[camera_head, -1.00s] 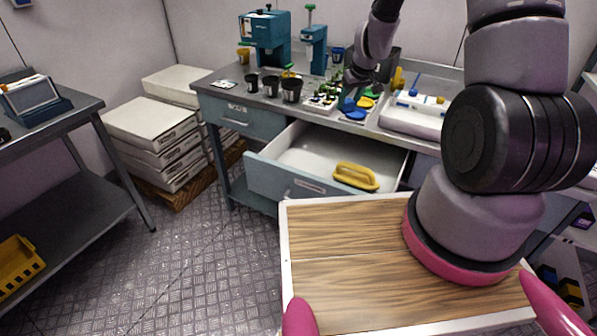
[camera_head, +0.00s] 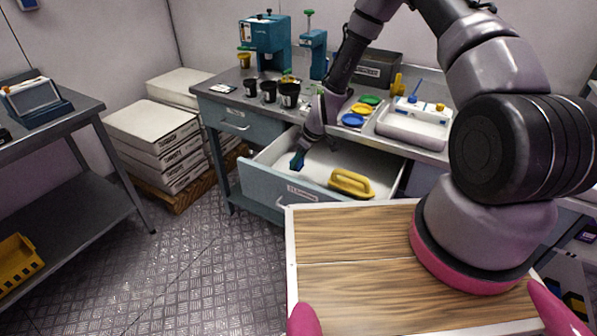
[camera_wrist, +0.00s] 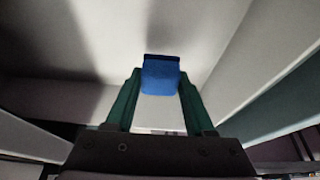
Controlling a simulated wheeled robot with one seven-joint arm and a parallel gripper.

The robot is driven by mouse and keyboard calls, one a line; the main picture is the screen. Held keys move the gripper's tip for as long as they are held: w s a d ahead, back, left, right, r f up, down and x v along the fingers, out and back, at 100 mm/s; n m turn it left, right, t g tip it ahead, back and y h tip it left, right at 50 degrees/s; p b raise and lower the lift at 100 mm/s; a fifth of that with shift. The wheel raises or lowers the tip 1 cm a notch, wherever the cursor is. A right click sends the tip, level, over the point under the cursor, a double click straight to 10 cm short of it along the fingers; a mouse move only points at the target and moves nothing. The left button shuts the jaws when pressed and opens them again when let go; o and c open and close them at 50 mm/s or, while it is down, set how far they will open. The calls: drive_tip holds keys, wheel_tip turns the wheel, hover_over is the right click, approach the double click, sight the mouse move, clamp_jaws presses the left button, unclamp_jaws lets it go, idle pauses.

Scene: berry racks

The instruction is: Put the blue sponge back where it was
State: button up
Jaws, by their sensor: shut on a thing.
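The blue sponge (camera_wrist: 161,77) is between the green fingers of my gripper (camera_wrist: 160,88) in the wrist view, with the pale drawer interior beyond it. In the head view my gripper (camera_head: 297,161) reaches down into the open drawer (camera_head: 345,160), at its left part. The sponge shows there only as a small dark blue patch at the fingertips. I cannot tell whether the sponge touches the drawer floor. A yellow brush-like thing with a handle (camera_head: 351,183) lies in the drawer to the right of my gripper.
The bench above holds black cups (camera_head: 289,94), coloured lids (camera_head: 353,120), a white tray (camera_head: 414,122) and a teal machine (camera_head: 265,43). The drawer front (camera_head: 290,188) and side walls stand close around my gripper. Stacked white boxes (camera_head: 150,130) stand at left.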

sight(298, 169)
drive_tip(key=shift+f, duration=2.2)
drive_tip(key=o, duration=1.2)
drive_tip(key=shift+f, duration=0.1)
drive_tip(key=v, duration=1.2)
